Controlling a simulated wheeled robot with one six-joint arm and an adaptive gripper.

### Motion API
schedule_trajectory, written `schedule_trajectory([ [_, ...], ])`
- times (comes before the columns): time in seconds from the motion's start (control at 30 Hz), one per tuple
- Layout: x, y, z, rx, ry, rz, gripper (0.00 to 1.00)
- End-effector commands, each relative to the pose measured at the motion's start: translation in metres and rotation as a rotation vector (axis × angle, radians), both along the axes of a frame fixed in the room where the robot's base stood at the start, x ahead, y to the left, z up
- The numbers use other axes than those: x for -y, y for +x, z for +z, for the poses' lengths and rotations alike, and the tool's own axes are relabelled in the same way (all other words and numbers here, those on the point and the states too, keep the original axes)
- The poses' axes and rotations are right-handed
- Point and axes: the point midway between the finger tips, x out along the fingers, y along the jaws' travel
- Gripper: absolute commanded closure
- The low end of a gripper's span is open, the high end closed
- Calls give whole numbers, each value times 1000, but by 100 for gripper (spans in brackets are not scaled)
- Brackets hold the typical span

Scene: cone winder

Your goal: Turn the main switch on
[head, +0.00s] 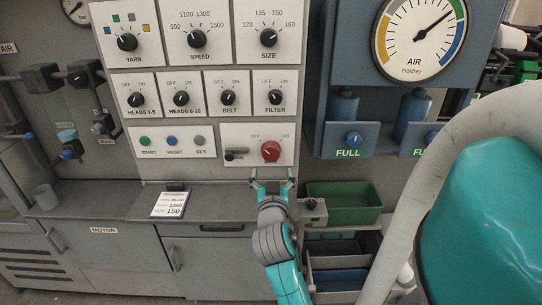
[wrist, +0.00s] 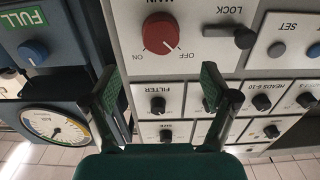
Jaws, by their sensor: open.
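The main switch is a round red knob (head: 271,151) on the lower right panel, with OFF printed on its left and ON on its right in the head view. In the wrist view, which is upside down, the red knob (wrist: 160,33) shows a pale mark that seems to face OFF. A dark lock lever (head: 231,156) lies beside it, also seen in the wrist view (wrist: 243,38). My gripper (head: 272,176) is open and empty just below the knob in the head view. In the wrist view its fingers (wrist: 159,87) are spread, apart from the knob.
Black selector knobs such as FILTER (head: 275,97) and BELT (head: 229,99) sit above. START (head: 145,141) and other buttons are left. A green bin (head: 343,202) is to the right, below the blue air unit (head: 330,90).

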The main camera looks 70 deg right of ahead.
Motion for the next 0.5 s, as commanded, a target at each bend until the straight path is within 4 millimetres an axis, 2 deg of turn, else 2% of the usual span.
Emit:
schedule_trajectory([
  [0.5, 75, 31, 0, -1, -2, 2, 15],
])
